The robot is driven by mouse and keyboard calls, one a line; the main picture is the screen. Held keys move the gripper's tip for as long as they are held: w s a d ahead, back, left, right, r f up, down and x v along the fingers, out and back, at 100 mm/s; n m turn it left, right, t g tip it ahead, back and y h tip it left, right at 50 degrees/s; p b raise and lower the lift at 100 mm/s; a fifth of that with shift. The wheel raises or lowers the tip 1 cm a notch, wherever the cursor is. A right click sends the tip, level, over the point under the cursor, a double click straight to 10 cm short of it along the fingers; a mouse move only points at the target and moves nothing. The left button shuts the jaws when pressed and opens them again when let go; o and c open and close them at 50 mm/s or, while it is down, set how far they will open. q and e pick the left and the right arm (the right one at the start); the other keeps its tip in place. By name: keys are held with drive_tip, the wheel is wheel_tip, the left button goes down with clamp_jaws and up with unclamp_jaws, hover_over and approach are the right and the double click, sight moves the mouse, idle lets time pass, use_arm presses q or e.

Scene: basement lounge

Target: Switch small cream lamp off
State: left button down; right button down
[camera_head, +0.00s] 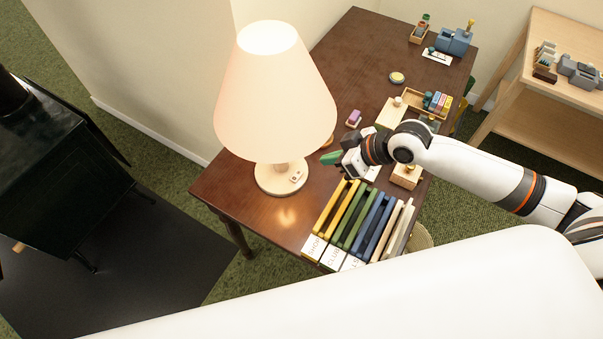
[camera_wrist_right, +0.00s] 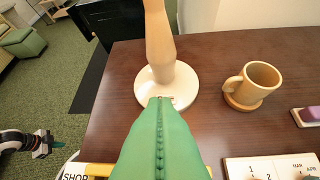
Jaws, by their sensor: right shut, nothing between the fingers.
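The small cream lamp (camera_head: 275,100) stands upright on the dark wooden desk in the head view, its shade bright and glowing. Its round base (camera_head: 280,180) carries a small switch (camera_head: 296,178) on the side facing the books. In the right wrist view the lamp base (camera_wrist_right: 185,82) and stem are straight ahead, and the switch is mostly hidden behind my fingertips. My right gripper (camera_head: 332,159) is shut and empty, its green fingers just right of the base. In the wrist view its tips (camera_wrist_right: 158,100) overlap the base's near edge; contact is unclear. My left gripper (camera_wrist_right: 44,145) shows small at the left.
A row of books (camera_head: 357,222) stands at the desk's near edge, close below my right gripper. A mug (camera_wrist_right: 258,80) on a coaster and a calendar (camera_wrist_right: 268,167) are right of the base. A black stove (camera_head: 60,165) stands left of the desk.

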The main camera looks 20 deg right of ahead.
drive_tip(key=p, duration=0.1)
hover_over(293, 178)
drive_tip(key=d, duration=0.2)
drive_tip(key=f, duration=0.7)
drive_tip(key=shift+s+f, duration=0.2)
drive_tip(key=shift+s, duration=0.2)
drive_tip(key=shift+s+f, duration=0.2)
drive_tip(key=shift+f, duration=1)
drive_tip(key=shift+s+f+p, duration=0.1)
drive_tip(key=shift+f+p, duration=0.2)
drive_tip(key=shift+f, duration=0.3)
drive_tip(key=shift+a, duration=0.1)
drive_tip(key=shift+f, duration=0.3)
drive_tip(key=shift+s, duration=0.1)
drive_tip(key=shift+b, duration=0.35)
